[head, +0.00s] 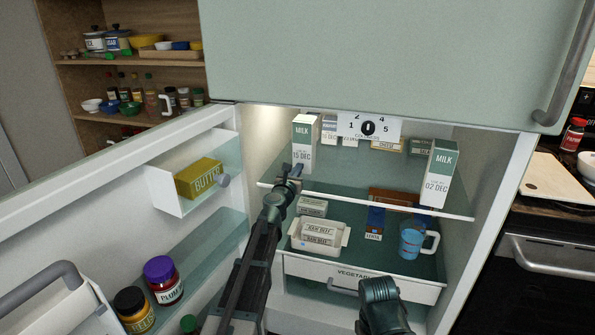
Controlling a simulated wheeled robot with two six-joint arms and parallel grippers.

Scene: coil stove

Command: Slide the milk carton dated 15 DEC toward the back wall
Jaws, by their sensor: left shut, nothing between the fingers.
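The milk carton dated 15 DEC (304,145), white with a green top, stands upright at the left front of the fridge's upper glass shelf (350,188). My left gripper (294,170) is shut and empty, at the carton's lower front. I cannot tell whether it touches the carton. A second milk carton dated 02 DEC (440,172) stands at the right front of the same shelf. Part of my right arm shows at the bottom middle, but its fingertips are not visible.
The dial panel (368,127) hangs above the shelf, with several small packages behind it. The lower shelf holds a white tub (319,238) and a blue jug (411,238). The open door at left holds butter (199,179) and jars. The upper shelf's middle front is clear.

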